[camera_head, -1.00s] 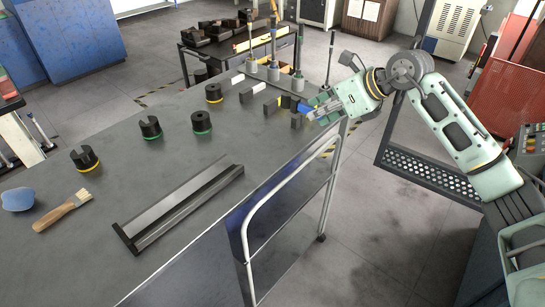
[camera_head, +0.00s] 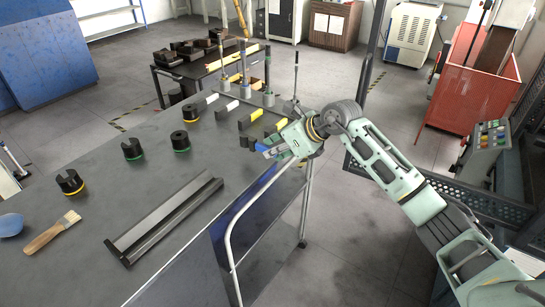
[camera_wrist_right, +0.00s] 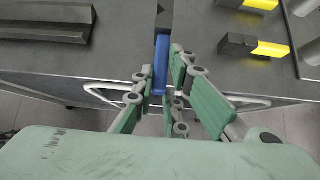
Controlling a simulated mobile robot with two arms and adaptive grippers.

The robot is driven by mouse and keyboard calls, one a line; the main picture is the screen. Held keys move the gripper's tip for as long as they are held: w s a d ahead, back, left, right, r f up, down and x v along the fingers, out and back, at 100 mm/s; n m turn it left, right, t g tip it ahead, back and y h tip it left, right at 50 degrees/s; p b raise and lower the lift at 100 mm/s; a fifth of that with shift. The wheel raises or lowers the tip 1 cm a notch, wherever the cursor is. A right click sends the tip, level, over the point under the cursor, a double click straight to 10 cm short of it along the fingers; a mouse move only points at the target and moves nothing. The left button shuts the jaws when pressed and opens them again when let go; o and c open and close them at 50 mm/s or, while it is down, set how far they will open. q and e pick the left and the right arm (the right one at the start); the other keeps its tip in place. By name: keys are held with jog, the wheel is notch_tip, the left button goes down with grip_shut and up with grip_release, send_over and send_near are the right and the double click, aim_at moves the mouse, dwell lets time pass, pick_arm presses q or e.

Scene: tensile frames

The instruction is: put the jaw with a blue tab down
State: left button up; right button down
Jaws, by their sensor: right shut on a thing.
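The jaw with a blue tab (camera_head: 247,142) is a small dark block with a flat blue tab. It is at the grey table's (camera_head: 110,215) right edge, on the near side of the yellow-tabbed jaws. My right gripper (camera_head: 268,150) is shut on the blue tab (camera_wrist_right: 161,62), reaching in from beyond the edge. In the right wrist view the dark block (camera_wrist_right: 164,20) points away from me over the tabletop. I cannot tell whether it touches the table. My left gripper is not in view.
Two yellow-tabbed jaws (camera_head: 251,118) (camera_head: 275,126) and two white-tabbed jaws (camera_head: 227,110) (camera_head: 206,102) stand beyond the held jaw. A long dark rail (camera_head: 165,219) lies nearer. Slotted black weights (camera_head: 180,141) stand left. Tabletop between rail and jaws is clear.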

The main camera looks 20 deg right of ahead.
jog(key=shift+w+a+f, duration=0.1)
jog(key=shift+w+a, duration=0.05)
jog(key=shift+f, duration=0.3)
notch_tip(320, 180, down, 3)
jog(key=shift+f+p, duration=0.1)
jog(key=shift+p, duration=0.7)
jog(key=shift+f, duration=0.3)
jog(key=c, duration=1.8)
grip_release()
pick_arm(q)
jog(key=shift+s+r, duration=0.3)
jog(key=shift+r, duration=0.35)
pick_arm(e)
jog(key=shift+o, duration=0.2)
